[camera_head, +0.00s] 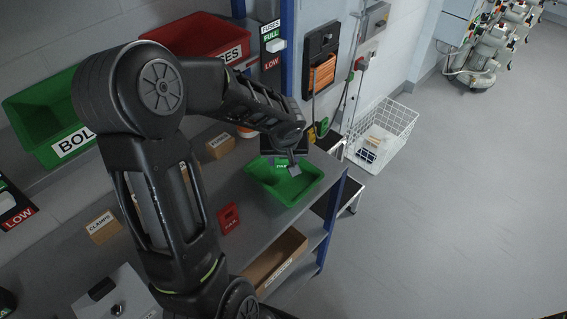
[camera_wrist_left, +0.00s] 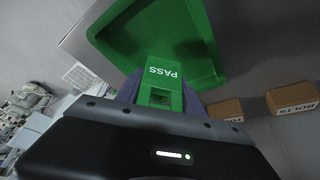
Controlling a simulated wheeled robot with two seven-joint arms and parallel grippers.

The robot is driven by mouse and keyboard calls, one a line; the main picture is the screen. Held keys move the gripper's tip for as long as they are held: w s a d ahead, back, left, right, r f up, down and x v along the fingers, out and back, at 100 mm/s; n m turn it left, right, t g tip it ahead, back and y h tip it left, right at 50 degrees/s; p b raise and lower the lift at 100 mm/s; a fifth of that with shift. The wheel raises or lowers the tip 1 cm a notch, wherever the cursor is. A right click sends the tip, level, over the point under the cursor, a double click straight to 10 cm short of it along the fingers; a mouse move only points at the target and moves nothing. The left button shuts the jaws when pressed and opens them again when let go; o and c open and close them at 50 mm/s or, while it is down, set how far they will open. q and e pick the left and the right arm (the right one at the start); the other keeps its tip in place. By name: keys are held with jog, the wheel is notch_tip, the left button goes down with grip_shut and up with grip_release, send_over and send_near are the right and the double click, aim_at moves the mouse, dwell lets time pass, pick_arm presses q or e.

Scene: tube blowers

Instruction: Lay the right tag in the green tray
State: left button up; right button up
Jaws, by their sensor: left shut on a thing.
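My left gripper (camera_head: 292,166) is shut on a green tag (camera_wrist_left: 161,76) marked PASS, which stands out between the fingers in the left wrist view. The green tray (camera_head: 262,183) sits near the end of the grey bench, and the gripper is over its far part in the head view. In the left wrist view the tray (camera_wrist_left: 205,45) fills the top, beyond the tag; I cannot tell whether the tag touches it. A red tag (camera_head: 228,217) lies on the bench, left of the tray. My right gripper is not in view.
A green bolts bin (camera_head: 45,112) and a red fuses bin (camera_head: 200,38) stand at the back. Cardboard boxes (camera_head: 103,227) (camera_head: 219,146) are on the bench. A white wire basket (camera_head: 385,140) stands beyond the bench end. A longer carton (camera_head: 275,262) is on the lower shelf.

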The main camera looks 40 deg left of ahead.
pick_arm(q)
jog(key=shift+f, duration=0.95)
jog(key=shift+f+b, duration=0.25)
jog(key=shift+b, duration=0.1)
jog(key=o, duration=1.3)
jog(key=shift+r, duration=0.1)
jog(key=shift+r, duration=0.1)
jog(key=shift+d+r+p, duration=0.1)
jog(key=shift+r+p, duration=0.25)
jog(key=shift+r, duration=0.2)
jog(key=v, duration=1.1)
jog(key=shift+s+d, duration=0.1)
jog(key=shift+s, duration=0.05)
